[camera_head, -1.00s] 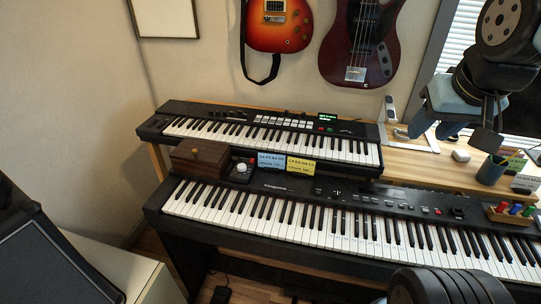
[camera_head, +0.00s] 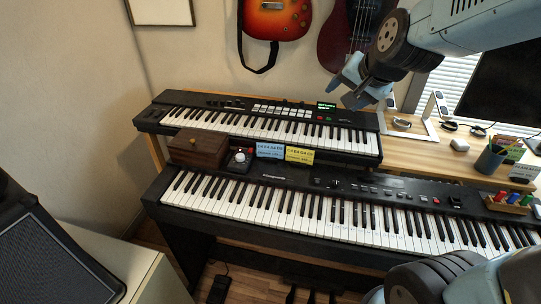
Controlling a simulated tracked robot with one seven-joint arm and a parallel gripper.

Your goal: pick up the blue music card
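The blue music card (camera_head: 270,150) stands upright on the lower keyboard's back edge, leaning near the front of the upper keyboard. It is to the left of and beside a yellow card (camera_head: 300,155). My gripper (camera_head: 344,95) is above the right part of the upper keyboard, up and to the right of the blue card and apart from it. Its two fingers point down and left with a gap between them, and nothing shows in it.
A wooden box (camera_head: 198,148) and a small device with a knob (camera_head: 240,158) stand left of the cards. The upper keyboard (camera_head: 150,117) is close behind. A pen cup (camera_head: 488,160) and a rack of coloured pieces (camera_head: 510,203) are at the right.

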